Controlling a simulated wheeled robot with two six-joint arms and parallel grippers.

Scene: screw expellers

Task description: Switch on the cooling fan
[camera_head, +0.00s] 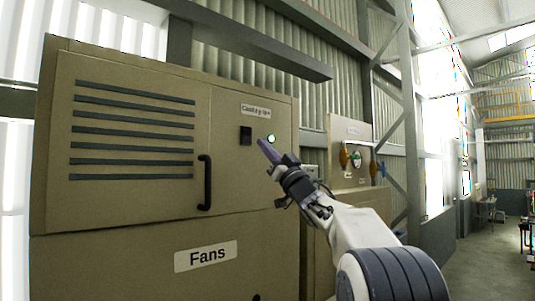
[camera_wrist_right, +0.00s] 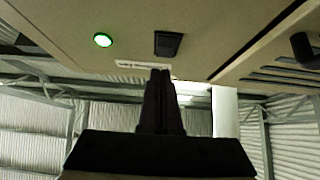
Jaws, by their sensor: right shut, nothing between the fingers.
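The beige fan cabinet (camera_head: 140,210) carries a "Fans" plate and a small label (camera_head: 255,111) that seems to read "Cooling fan". Below the label is a black rocker switch (camera_head: 246,135), with a glowing green lamp (camera_head: 271,138) to its right. My right gripper (camera_head: 265,147) is shut and empty, its tips just below the lamp and right of the switch; contact with the panel cannot be told. In the right wrist view, the switch (camera_wrist_right: 168,44) and the lit lamp (camera_wrist_right: 103,40) show beyond the shut fingers (camera_wrist_right: 160,75). My left gripper is out of view.
The cabinet has a dark vertical handle (camera_head: 205,182) and vent slots (camera_head: 132,130). To the right stands another panel (camera_head: 350,145) with orange and blue parts and a gauge. A grey beam (camera_head: 240,38) runs above the cabinet. Open floor (camera_head: 490,260) lies at far right.

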